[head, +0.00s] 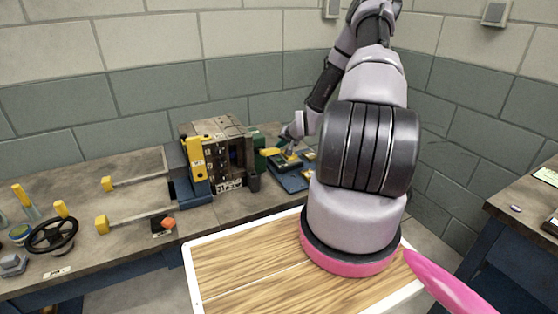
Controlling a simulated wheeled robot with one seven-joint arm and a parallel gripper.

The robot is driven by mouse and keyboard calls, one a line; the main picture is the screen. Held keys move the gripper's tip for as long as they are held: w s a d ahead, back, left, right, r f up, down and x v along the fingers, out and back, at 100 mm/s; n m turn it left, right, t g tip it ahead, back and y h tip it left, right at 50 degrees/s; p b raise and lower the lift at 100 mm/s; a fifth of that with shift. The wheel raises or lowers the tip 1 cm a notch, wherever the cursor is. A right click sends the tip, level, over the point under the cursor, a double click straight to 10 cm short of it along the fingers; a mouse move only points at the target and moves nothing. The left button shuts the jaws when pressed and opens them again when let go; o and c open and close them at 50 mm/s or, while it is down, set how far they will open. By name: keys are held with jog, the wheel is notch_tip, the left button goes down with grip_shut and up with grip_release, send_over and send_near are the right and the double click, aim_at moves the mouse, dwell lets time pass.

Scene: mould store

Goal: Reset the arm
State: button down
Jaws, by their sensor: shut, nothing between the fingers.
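My arm rises in the middle right of the head view, bends over near the top and comes down on its far side. My gripper (291,137) is small and far off, over the workbench, at the end of the pale wrist. It is shut with nothing in it. Just below it is a blue tray or mat (286,181) with yellow and dark green pieces (283,160). I cannot tell whether the gripper touches any of them. Part of the tray's right side is hidden behind my arm.
A brown block-like mould (228,150) with a yellow bar (196,160) stands left of the gripper. Two rods with yellow ends (138,180) and a black handwheel (52,236) lie farther left. Block walls close the back. Another bench (530,205) stands at right.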

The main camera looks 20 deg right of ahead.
jog(key=shift+r, duration=0.7)
jog(key=s+a+r+n+g+h, duration=0.1)
jog(key=s+a+r, duration=0.15)
jog(key=r, duration=0.75)
jog(key=s+a+r+n, duration=0.1)
jog(key=s+a+r, duration=0.15)
jog(key=r, duration=0.75)
jog(key=s+a+r+n+g+h, duration=0.15)
jog(key=s+r, duration=0.25)
jog(key=r, duration=0.6)
jog(key=s+a+r+y, duration=0.1)
jog(key=s+a+r, duration=0.3)
jog(key=s, duration=0.5)
jog(key=s+a+r+y, duration=0.1)
jog(key=s+a+r, duration=0.3)
jog(key=s+r, duration=0.2)
jog(key=s+a+r+y, duration=0.1)
jog(key=s+a+r, duration=0.2)
jog(key=s, duration=0.8)
notch_tip(320, 180, up, 3)
jog(key=shift+s+a+f, duration=0.1)
jog(key=shift+s+a, duration=0.25)
jog(key=shift+a, duration=0.05)
